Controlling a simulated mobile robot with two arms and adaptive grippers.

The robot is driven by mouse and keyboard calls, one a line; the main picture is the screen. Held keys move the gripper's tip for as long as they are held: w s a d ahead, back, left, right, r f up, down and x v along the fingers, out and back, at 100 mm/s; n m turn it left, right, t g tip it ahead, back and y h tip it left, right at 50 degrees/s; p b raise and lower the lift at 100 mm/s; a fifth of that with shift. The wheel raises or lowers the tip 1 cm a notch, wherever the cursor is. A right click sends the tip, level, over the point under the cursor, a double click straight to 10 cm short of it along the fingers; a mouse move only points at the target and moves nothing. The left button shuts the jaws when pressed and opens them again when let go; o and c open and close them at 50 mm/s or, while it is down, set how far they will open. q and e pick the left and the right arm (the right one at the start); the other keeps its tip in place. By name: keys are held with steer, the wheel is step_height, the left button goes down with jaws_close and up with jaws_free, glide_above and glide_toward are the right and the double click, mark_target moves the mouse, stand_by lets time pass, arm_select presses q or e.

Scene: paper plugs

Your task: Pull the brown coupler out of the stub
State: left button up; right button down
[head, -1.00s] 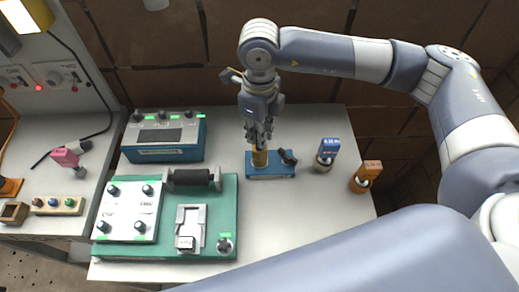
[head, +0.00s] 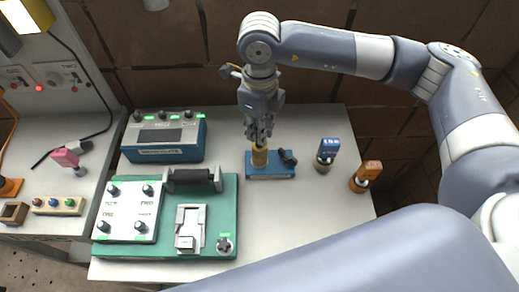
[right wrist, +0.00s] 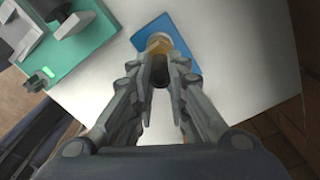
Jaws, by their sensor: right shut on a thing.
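The brown coupler (head: 260,158) stands upright at the blue stub block (head: 281,171) on the grey table. My right gripper (head: 259,138) points down from above and is shut on the coupler's upper part. In the right wrist view, the fingers (right wrist: 160,84) stand around a dark cylinder, with the coupler's tan collar (right wrist: 158,42) beyond it over the blue stub block (right wrist: 181,33). Whether the coupler is still seated in the stub cannot be told. My left gripper is not in view.
A black knob (head: 288,157) sits on the block, close to the coupler. A green board (head: 170,252) and blue instrument box (head: 164,153) stand left.

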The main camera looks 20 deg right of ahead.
steer(key=shift+r, duration=0.3)
steer(key=shift+r+p, duration=0.45)
steer(key=shift+r, duration=1)
steer(key=shift+r+p, duration=0.35)
steer(key=shift+r, duration=1.05)
